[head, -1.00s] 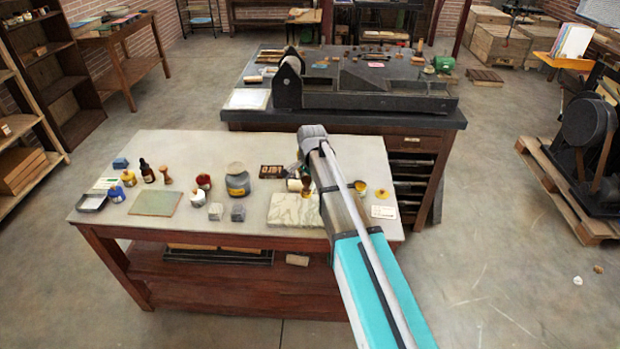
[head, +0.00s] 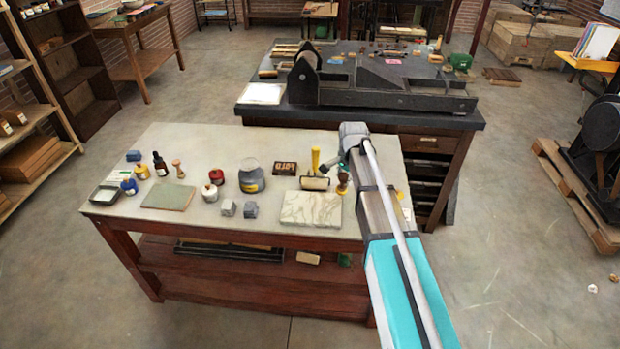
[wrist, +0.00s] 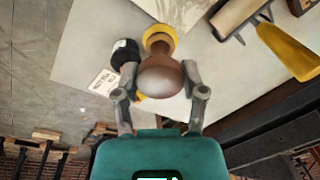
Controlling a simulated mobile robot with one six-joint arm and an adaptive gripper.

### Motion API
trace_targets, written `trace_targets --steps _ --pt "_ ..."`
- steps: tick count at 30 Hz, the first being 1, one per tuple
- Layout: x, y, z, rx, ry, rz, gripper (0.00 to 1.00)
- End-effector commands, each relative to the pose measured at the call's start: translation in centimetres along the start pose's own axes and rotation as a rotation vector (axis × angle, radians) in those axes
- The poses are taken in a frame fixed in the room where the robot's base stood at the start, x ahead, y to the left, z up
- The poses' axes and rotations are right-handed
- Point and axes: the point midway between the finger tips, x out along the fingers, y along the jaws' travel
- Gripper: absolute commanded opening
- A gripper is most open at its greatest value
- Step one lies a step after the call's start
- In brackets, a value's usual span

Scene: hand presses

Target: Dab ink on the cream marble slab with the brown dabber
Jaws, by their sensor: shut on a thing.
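The brown dabber (wrist: 163,80) has a rounded brown top and is between my gripper's two fingers (wrist: 158,76) in the wrist view. My gripper is shut on it. The dabber also shows in the head view (head: 342,181), just beyond the right back corner of the slab and apart from its middle. The cream marble slab (head: 310,208), with grey veins, lies flat near the table's front edge. A round yellow piece (wrist: 160,38) shows behind the dabber in the wrist view; I cannot tell whether it touches it. The dabber's underside is hidden.
A roller with a yellow handle (head: 315,160) lies behind the slab. Grey blocks (head: 250,210), a wide jar (head: 251,178) and a green tile (head: 168,195) stand to its left. A dark jar (wrist: 125,53) is close to my left finger. A black press (head: 390,95) stands on the bench behind.

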Motion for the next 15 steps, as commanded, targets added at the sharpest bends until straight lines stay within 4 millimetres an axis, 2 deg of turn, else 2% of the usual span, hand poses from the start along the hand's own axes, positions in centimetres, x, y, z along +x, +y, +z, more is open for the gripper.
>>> trace_targets --steps 5,15 --pt "0.3 -0.9 0.9 -0.003 -0.001 0.000 0.07" --pt "1.5 -5.3 5.9 -0.007 -0.002 0.003 0.07"
